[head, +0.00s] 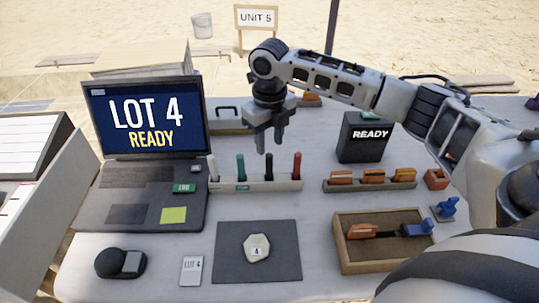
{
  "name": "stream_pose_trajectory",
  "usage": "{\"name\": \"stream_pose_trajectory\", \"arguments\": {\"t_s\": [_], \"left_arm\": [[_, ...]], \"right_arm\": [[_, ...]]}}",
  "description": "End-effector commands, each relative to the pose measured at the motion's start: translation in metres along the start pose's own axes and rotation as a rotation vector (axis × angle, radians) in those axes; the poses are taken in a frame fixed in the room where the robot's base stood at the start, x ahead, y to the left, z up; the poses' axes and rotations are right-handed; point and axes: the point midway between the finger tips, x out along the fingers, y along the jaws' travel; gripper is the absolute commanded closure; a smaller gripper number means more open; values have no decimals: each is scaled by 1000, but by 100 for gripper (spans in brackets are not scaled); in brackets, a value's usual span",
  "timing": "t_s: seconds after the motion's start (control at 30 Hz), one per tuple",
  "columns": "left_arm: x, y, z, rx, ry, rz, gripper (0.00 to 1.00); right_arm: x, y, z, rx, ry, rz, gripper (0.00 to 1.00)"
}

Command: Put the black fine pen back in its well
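A black pen (269,167) stands upright in the light pen rack (256,185) in the middle of the table. It stands between a green pen (240,167) and a red pen (297,166), with a white pen (213,168) at the rack's left end. My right gripper (270,147) points down just above and behind the black pen. Its two fingers are apart with nothing visible between them. The black pen's lower end is hidden in the rack. My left gripper is not in view.
A laptop (128,185) stands left of the rack. A dark mat (230,265) with a pale stone (257,248) lies in front. To the right are a black READY box (366,138), a row of orange-handled tools (374,177) and a wooden tray (350,258).

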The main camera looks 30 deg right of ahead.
Motion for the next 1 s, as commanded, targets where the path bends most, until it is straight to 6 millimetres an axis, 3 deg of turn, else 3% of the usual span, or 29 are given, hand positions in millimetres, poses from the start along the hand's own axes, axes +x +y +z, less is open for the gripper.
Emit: {"name": "stream_pose_trajectory", "arguments": {"t_s": [0.1, 0.3, 1.0], "left_arm": [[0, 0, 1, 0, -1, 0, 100], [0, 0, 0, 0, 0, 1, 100], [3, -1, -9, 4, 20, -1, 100]], "right_arm": [[-22, 0, 1, 0, -3, 1, 62], [-42, 0, 0, 1, 1, 1, 62], [-44, 0, 0, 1, 2, 0, 62]]}}
